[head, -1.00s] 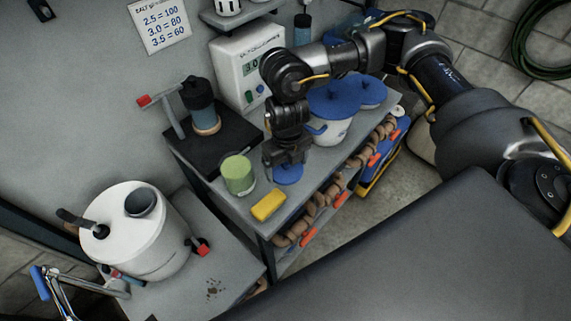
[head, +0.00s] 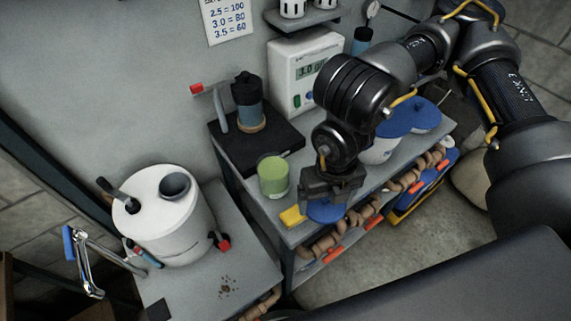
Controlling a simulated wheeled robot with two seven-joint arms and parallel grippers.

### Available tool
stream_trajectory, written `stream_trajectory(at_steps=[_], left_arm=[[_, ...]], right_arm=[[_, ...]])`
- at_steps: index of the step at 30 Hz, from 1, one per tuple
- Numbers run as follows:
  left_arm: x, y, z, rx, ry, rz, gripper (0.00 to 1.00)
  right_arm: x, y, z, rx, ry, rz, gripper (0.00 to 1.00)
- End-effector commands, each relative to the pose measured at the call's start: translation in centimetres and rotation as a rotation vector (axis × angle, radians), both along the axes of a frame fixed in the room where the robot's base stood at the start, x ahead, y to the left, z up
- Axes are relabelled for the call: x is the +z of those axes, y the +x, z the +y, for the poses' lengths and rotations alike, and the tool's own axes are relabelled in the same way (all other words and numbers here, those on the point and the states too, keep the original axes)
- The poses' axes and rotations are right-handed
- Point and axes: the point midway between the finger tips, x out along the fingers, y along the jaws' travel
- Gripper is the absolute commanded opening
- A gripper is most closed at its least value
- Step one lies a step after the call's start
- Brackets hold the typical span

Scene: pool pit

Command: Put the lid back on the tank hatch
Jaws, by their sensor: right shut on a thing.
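The white tank (head: 165,225) stands on the low grey surface at the left, its round grey hatch (head: 175,186) open on top with a dark inside. My right gripper (head: 327,197) is over the front edge of the bench. It is shut on the blue lid (head: 325,212), a flat disc directly below the fingers. The lid appears raised off the bench, but the gap below it is hard to judge. The gripper hides the lid's upper middle and the grip point. My left gripper is not in view.
A yellow sponge (head: 291,217) and a green cup (head: 273,176) stand beside the gripper, on the tank side. A black mat with a dark grinder-like jar (head: 248,100) lies behind them. A chrome lever (head: 86,262) stands left of the tank. Blue-lidded pots (head: 380,149) stand to the right.

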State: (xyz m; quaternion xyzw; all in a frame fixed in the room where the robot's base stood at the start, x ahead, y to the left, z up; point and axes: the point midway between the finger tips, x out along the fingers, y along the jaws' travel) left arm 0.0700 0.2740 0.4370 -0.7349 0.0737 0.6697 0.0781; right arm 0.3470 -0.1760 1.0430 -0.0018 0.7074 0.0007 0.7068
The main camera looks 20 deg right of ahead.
Motion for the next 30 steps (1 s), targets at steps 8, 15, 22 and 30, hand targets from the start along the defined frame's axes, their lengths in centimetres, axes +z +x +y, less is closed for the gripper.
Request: stream_trajectory(at_steps=[8,15,22,30], left_arm=[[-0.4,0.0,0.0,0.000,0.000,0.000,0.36],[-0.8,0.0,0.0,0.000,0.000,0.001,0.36],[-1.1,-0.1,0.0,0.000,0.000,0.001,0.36],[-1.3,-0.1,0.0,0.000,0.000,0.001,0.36]], right_arm=[[0.0,2.3,-0.7,-0.585,-0.011,0.000,0.60],[0.0,5.0,-1.8,-1.276,-0.017,-0.005,0.60],[0.3,7.6,-3.0,-1.923,-0.013,-0.009,0.60],[0.6,9.8,-4.2,-2.470,-0.003,-0.004,0.60]])
